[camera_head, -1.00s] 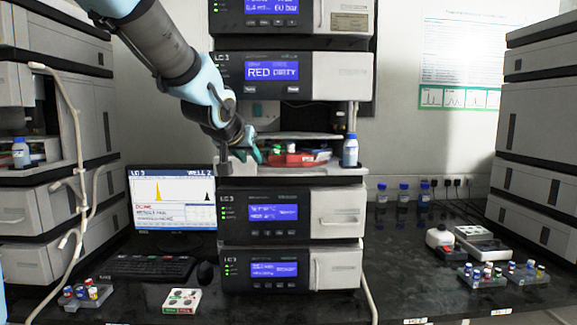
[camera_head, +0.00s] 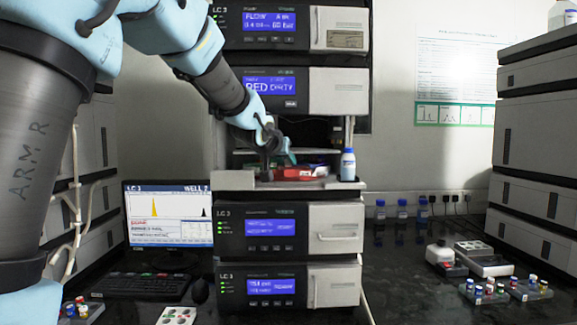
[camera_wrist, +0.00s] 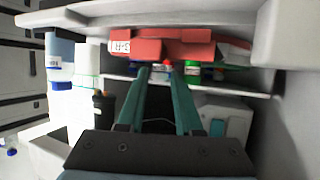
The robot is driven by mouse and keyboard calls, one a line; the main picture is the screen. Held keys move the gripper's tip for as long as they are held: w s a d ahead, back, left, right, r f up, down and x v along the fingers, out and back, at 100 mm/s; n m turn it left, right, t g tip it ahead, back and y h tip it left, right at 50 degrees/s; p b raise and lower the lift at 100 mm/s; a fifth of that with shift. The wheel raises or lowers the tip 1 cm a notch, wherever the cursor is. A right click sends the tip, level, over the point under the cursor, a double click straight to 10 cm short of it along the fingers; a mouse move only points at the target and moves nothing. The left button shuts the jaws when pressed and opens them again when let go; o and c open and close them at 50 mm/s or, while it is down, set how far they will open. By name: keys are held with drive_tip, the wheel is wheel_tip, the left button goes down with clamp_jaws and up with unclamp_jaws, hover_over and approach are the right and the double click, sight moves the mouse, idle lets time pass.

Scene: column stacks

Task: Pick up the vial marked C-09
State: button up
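A red tray or rack (camera_head: 300,173) sits in the open bay of the middle instrument stack, and it also shows in the wrist view (camera_wrist: 190,48). In the wrist view, several small vials with blue, red and green caps stand at the rack, including a green one (camera_wrist: 192,70). I cannot read C-09 on any of them. My gripper (camera_head: 285,157) is at the bay, just left of the red rack. In the wrist view its two teal fingers (camera_wrist: 160,72) are apart, pointing at the vials, with no vial clearly held between them.
A white bottle with a blue cap (camera_head: 348,165) stands at the bay's right edge. A shelf edge and walls frame the bay closely. Vial racks (camera_head: 485,292) lie on the right bench, with blue-capped bottles (camera_head: 402,209) behind. A monitor (camera_head: 168,214) and keyboard (camera_head: 140,286) stand at left.

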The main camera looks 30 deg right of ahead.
drive_tip(key=shift+w+d+f, duration=0.2)
drive_tip(key=shift+w+d, duration=0.15)
clamp_jaws()
drive_tip(key=shift+r, duration=0.2)
